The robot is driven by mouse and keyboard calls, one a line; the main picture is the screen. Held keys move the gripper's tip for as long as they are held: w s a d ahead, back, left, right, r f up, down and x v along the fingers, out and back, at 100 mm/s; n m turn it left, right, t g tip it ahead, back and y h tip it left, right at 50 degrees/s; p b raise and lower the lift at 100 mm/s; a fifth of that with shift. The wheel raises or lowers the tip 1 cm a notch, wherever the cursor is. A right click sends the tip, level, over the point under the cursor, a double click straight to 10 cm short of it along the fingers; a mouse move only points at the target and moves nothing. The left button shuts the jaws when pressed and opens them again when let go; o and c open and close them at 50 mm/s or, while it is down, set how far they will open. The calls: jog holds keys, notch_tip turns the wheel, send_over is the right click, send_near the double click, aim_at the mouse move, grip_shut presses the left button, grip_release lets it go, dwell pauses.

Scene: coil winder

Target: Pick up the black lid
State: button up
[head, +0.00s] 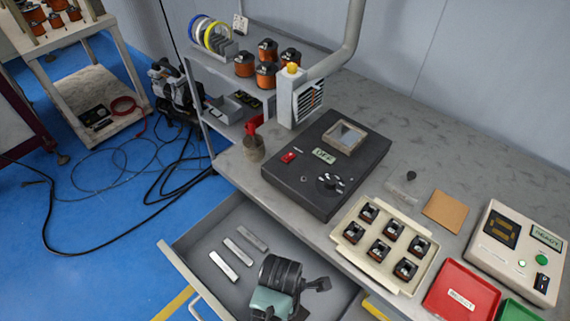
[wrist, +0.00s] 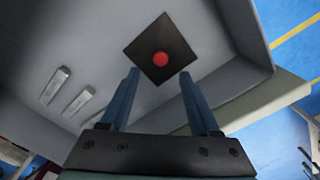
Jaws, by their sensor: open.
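The black lid (wrist: 150,42) is a dark square plate with a round red knob (wrist: 160,59) at its middle. In the wrist view it lies on the floor of the open grey drawer, turned like a diamond. My gripper (wrist: 159,73) is open, its two blue fingers pointing at the lid, with the lid's near corner and knob between the tips in the picture. The height between tips and lid is hard to tell. In the head view my arm covers that part of the drawer, and the lid does not show.
The drawer (head: 177,262) also holds several pale metal bars (head: 238,251) to the left. Its walls stand close around. The bench above carries a dark machine box (head: 318,190), a cream tray of small parts (head: 345,262) and a red tray (head: 480,287).

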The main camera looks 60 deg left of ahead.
jog(key=f, duration=0.5)
jog(key=shift+w+d, duration=0.2)
jog(key=shift+w, duration=0.05)
grip_shut()
